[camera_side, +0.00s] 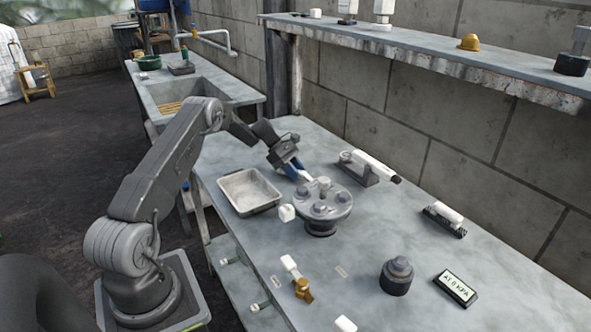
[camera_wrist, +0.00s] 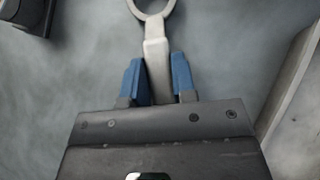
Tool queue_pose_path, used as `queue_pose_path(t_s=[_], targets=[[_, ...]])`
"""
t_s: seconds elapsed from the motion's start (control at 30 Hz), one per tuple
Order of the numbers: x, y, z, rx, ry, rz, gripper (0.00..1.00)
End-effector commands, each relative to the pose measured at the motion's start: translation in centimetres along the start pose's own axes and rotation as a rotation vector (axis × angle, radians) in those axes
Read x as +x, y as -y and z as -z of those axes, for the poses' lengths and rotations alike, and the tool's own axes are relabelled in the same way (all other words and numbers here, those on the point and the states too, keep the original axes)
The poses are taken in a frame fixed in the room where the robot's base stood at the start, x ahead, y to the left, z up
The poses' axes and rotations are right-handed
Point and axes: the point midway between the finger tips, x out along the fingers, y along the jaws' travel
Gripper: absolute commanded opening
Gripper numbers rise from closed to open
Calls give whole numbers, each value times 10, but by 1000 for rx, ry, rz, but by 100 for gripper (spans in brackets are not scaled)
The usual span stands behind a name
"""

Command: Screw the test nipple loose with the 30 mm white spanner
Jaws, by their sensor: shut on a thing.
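My gripper (camera_side: 290,168) is shut on a pale spanner, its blue fingers on either side of the handle in the wrist view (camera_wrist: 159,75). The spanner (camera_wrist: 156,50) has a ring end at the top edge of the wrist view, partly cut off. Only grey surface shows through the ring. In the side view the spanner (camera_side: 305,176) reaches toward the back left edge of a round grey flange (camera_side: 340,205). The flange carries several bolt-like heads and a pale upright piece (camera_side: 323,184) near its back. I cannot tell which fitting is the test nipple.
A shallow metal tray (camera_side: 222,184) lies left of the flange. A white cylinder on a stand (camera_side: 368,165) is behind it. A brass fitting (camera_side: 303,290), a dark round fitting (camera_side: 397,276) and a display (camera_side: 456,288) stand in front. A shelf (camera_side: 440,62) runs along the wall.

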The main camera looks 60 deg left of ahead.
Motion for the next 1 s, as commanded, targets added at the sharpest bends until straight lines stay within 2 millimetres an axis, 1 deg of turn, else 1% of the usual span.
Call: queue_pose_path(t_s=[0.17,0.2,0.47,0.67,0.77,0.87,1.0], targets=[[-1,0,-1,1,0,-1,0],[-1,0,-1,1,0,-1,29],[0,0,0,1,0,-1,54],[0,0,0,0,-1,0,55],[-3,0,0,0,-1,-1,55],[-12,-1,0,2,-2,-3,55],[-38,-1,0,1,-2,-5,55]])
